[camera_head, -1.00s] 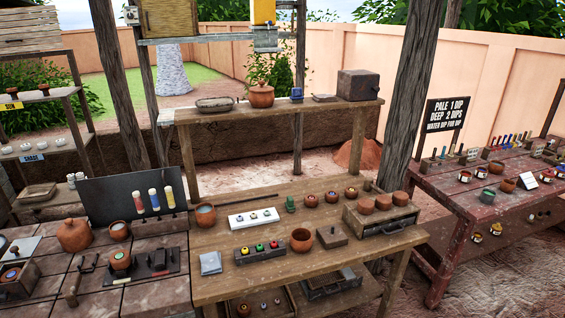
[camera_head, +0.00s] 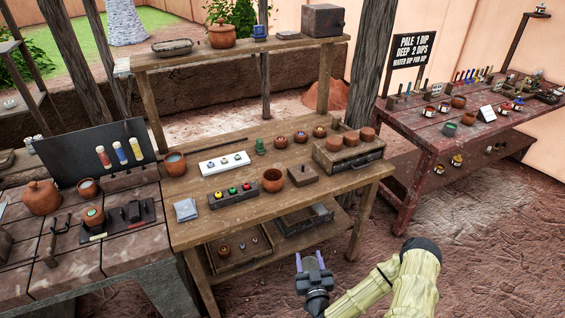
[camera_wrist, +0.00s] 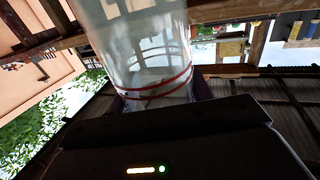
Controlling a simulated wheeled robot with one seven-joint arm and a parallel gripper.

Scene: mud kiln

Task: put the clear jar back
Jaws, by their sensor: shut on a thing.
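The clear jar (camera_wrist: 150,55) fills the upper middle of the wrist view. It is see-through, with thin red bands around it near my gripper. My gripper is shut on it, with dark finger pads at both sides of the banded part. In the head view my gripper (camera_head: 311,262) is low in the picture, in front of the wooden workbench (camera_head: 205,238) and beyond its front edge. The jar itself is hard to make out there.
The workbench carries a brown cup (camera_head: 272,180), a white strip (camera_head: 224,164) and a drawer box (camera_head: 348,155). A raised shelf (camera_head: 190,58) stands behind. A red table (camera_head: 425,140) stands right, with open dirt floor (camera_head: 460,240) between. Tiled bench (camera_head: 120,245) at left.

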